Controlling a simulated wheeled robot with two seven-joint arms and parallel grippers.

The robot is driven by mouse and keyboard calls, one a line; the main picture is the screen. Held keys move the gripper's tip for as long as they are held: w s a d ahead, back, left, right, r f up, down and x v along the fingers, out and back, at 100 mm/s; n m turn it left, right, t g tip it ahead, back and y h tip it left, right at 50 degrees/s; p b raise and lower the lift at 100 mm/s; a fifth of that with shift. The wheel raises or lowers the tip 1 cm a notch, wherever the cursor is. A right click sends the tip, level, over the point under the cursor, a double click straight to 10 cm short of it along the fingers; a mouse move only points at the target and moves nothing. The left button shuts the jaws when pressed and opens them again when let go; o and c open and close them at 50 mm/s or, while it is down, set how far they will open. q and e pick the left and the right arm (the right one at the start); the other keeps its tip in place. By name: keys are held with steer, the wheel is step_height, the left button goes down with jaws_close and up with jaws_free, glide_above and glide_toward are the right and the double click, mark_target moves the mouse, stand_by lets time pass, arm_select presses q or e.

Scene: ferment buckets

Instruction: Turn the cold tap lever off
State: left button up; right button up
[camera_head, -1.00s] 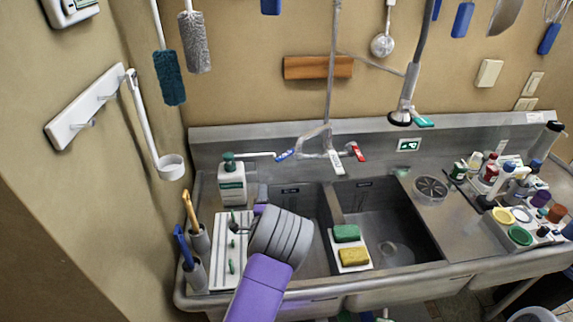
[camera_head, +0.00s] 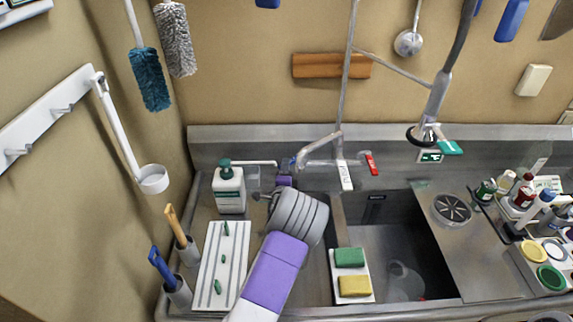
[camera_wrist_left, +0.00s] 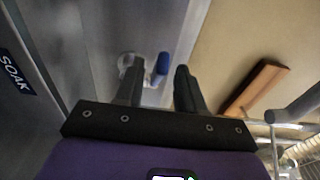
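The cold tap lever is the blue one at the left end of the wall tap; it is small and partly hidden in the head view (camera_head: 291,163). In the left wrist view the blue lever (camera_wrist_left: 161,66) shows between the fingers' lines, beyond the tips and apparently not gripped. My left gripper (camera_wrist_left: 156,82) is open, with two dark fingers spread. In the head view its purple body is just below the blue lever, and its fingers are hard to make out. The red lever (camera_head: 371,163) is at the tap's right end. My right gripper is not in view.
A soap bottle (camera_head: 229,190) stands left of my left gripper. The tap's vertical pipe (camera_head: 348,80) rises behind it, beside a wooden block (camera_head: 318,66) on the wall. The steel sink (camera_head: 395,225) holds sponges on a white tray (camera_head: 337,272) at its divider. Bottles crowd the right counter.

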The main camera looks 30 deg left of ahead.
arm_select(q)
steer(key=shift+x, duration=1.3)
steer(key=shift+f, duration=0.1)
jaws_close()
